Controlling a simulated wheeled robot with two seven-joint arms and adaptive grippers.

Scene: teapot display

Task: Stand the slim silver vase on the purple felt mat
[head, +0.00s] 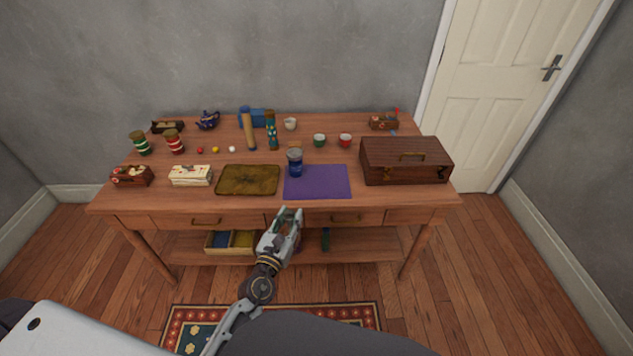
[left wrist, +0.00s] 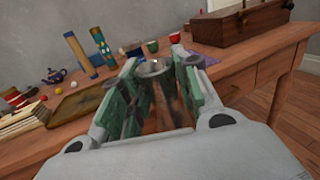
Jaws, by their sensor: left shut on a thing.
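My left gripper (head: 288,216) is in front of the table's front edge, below the purple felt mat (head: 325,184) in the head view. In the left wrist view its green-padded fingers (left wrist: 158,92) are shut on the slim silver vase (left wrist: 155,68), whose round, shiny rim shows between them. Its lower body is mostly hidden, and I cannot make it out in the head view. The mat lies flat near the table's front, with a dark blue jar (head: 295,164) at its upper left corner. My right gripper is out of view.
A wooden case (head: 405,162) stands just right of the mat, and an olive-brown mat (head: 247,180) lies to its left. Cups (head: 319,140), a teapot (head: 208,120) and tins stand farther back. The mat's middle and right are bare. The table's front edge (head: 345,204) lies between gripper and mat.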

